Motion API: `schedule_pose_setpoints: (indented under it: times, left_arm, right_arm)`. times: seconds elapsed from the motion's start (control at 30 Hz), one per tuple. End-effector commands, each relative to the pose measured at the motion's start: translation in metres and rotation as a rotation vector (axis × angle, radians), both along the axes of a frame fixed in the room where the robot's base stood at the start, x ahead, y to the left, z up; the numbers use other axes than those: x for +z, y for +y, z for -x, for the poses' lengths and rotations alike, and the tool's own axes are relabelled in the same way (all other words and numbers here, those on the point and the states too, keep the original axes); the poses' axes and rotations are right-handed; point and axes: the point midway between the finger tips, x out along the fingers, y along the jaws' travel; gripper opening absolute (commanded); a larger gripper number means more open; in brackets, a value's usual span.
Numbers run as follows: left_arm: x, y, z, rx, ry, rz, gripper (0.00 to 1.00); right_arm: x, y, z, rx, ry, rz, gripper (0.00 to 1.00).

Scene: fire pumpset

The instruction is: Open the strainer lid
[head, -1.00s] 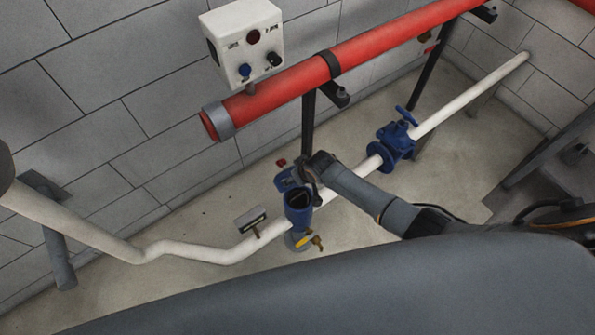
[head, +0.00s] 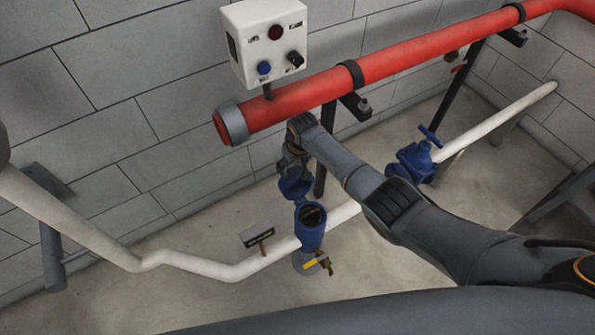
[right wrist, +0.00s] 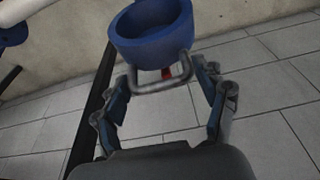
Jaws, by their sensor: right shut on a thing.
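The blue strainer body (head: 312,232) stands upright on the white pipe in the head view. Its round mouth is uncovered and shows a dark inside. The blue lid (head: 294,190) is off the mouth, tilted just above and behind its rim. In the right wrist view the lid (right wrist: 152,32) shows as a hollow blue cup with a grey loop handle (right wrist: 160,86). My right gripper (right wrist: 160,76) is shut on this handle, with a finger at each side. In the head view the right gripper (head: 291,166) is above the lid, partly hidden by its own wrist. My left gripper is not in view.
A thick red pipe (head: 400,62) and a white control box (head: 266,42) are above and behind. A blue valve (head: 412,164) sits on the white pipe (head: 205,264) to the right. A yellow-handled tap (head: 318,263) is low on the strainer. Bare floor lies in front.

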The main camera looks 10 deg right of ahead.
Motion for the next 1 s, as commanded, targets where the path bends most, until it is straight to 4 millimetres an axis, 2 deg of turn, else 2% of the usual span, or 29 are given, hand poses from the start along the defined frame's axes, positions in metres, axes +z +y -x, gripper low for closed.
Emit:
schedule_pose_setpoints:
  times: [0.03,0.5,0.53,0.6,0.63,1.0]
  left_arm:
    - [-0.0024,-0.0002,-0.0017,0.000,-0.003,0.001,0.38]
    - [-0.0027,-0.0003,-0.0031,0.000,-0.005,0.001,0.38]
    - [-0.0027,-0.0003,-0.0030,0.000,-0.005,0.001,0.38]
    - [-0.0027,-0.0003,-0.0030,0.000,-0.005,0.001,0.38]
    - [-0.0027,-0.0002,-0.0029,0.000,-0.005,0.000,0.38]
    - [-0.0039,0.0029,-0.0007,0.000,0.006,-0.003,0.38]
  right_arm:
    - [0.0046,0.0027,-0.0075,0.001,-0.018,-0.006,0.15]
    - [0.0071,0.0036,-0.0100,0.002,-0.021,-0.006,0.14]
    - [0.0071,0.0036,-0.0100,0.002,-0.021,-0.006,0.75]
    - [0.0067,0.0035,-0.0095,0.002,-0.020,-0.007,0.89]
    - [0.0062,0.0034,-0.0090,0.002,-0.018,-0.006,0.92]
    - [0.0031,0.0019,-0.0054,0.001,-0.009,-0.003,0.92]
